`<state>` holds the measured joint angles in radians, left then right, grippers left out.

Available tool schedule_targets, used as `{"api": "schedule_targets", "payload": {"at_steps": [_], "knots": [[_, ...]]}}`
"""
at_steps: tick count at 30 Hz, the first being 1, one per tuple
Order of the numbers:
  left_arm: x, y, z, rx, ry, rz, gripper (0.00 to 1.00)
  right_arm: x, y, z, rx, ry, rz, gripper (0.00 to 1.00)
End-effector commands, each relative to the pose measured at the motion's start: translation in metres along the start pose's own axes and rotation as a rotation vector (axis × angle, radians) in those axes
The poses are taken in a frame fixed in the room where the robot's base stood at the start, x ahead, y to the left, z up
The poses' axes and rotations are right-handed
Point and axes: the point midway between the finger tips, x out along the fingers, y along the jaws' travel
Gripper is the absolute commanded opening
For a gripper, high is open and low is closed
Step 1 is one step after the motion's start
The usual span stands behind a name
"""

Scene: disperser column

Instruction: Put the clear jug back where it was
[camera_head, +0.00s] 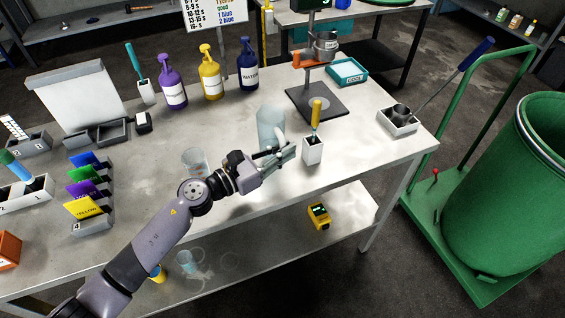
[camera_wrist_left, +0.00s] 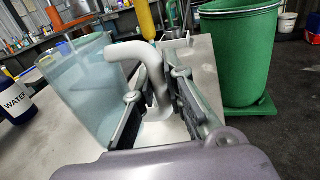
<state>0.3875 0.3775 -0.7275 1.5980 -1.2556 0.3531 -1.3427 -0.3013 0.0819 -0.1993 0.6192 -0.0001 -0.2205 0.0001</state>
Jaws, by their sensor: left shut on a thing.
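The clear jug (camera_head: 270,124) is pale and see-through and is at the middle of the white table (camera_head: 235,135). In the left wrist view the jug (camera_wrist_left: 85,85) fills the left side, with its white curved handle (camera_wrist_left: 130,52) toward me. My left gripper (camera_head: 285,153) is at the jug's right front; in the left wrist view its fingers (camera_wrist_left: 160,100) are closed around the handle. The jug looks roughly upright in the head view. I cannot tell whether its base touches the table. My right gripper is not in view.
A white holder (camera_head: 313,151) with a yellow-handled tool stands just right of the gripper. A clear beaker (camera_head: 195,162) is to the left. The disperser stand (camera_head: 318,100) and several bottles, including a blue one (camera_head: 247,66), are behind. A green drum (camera_head: 510,190) stands right of the table.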

Motion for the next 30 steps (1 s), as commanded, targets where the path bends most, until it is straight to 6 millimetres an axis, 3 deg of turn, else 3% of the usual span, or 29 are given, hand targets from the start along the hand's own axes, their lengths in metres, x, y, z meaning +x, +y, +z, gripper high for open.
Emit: {"api": "schedule_targets", "payload": {"at_steps": [1,6,19,20,30], "knots": [[0.000,-0.001,-0.012,-0.006,0.000,0.000,0.00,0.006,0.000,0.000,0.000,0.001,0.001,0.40],[0.001,-0.001,-0.031,-0.004,-0.001,0.001,0.00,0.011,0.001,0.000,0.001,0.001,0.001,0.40],[0.000,-0.001,-0.037,-0.001,-0.001,0.000,0.00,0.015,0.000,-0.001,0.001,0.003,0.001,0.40],[0.000,-0.001,-0.037,-0.001,0.000,0.000,0.12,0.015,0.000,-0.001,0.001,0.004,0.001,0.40],[0.000,-0.001,-0.036,-0.002,0.001,0.000,0.32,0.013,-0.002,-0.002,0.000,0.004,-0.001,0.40]]}}
